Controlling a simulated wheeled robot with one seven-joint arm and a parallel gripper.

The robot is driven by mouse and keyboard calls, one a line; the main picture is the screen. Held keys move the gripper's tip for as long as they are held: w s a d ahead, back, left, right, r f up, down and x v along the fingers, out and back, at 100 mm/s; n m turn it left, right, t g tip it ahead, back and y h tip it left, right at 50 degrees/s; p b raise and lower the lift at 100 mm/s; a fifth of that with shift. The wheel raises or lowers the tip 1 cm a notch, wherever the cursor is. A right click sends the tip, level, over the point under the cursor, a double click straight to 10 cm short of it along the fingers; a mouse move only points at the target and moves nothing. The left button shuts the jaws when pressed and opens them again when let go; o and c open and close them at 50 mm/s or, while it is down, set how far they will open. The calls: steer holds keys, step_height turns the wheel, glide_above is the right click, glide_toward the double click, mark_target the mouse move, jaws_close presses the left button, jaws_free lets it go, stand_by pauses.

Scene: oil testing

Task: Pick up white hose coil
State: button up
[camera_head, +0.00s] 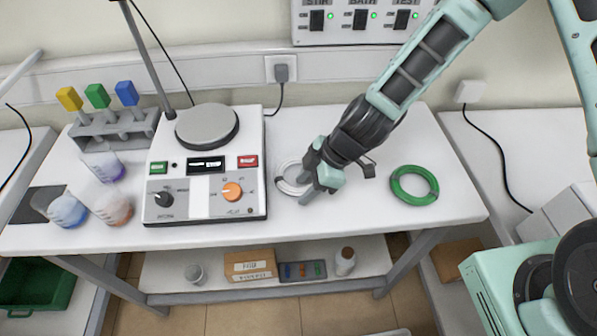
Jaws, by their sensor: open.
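The white hose coil (284,185) lies flat on the white table, just right of the hot plate stirrer. Its right part is hidden behind my gripper. My gripper (312,194) reaches down from the upper right and is over the coil's right side, with its fingers at or very near the coil. The jaws are open, and I cannot tell whether they touch the hose. A green hose coil (398,192) lies on the table to the right, apart from my gripper.
The stirrer (207,208) with its round plate and upright rod stands left of the coil. Beakers (67,210) and a rack with coloured-top pieces (113,128) stand further left. A wall socket with a plugged cable (281,72) is behind. The table front right is clear.

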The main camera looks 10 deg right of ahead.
steer(key=shift+f, duration=0.1)
jaws_close()
stand_by(0.3)
step_height(320, 180, up, 10)
steer(key=b, duration=0.1)
stand_by(0.6)
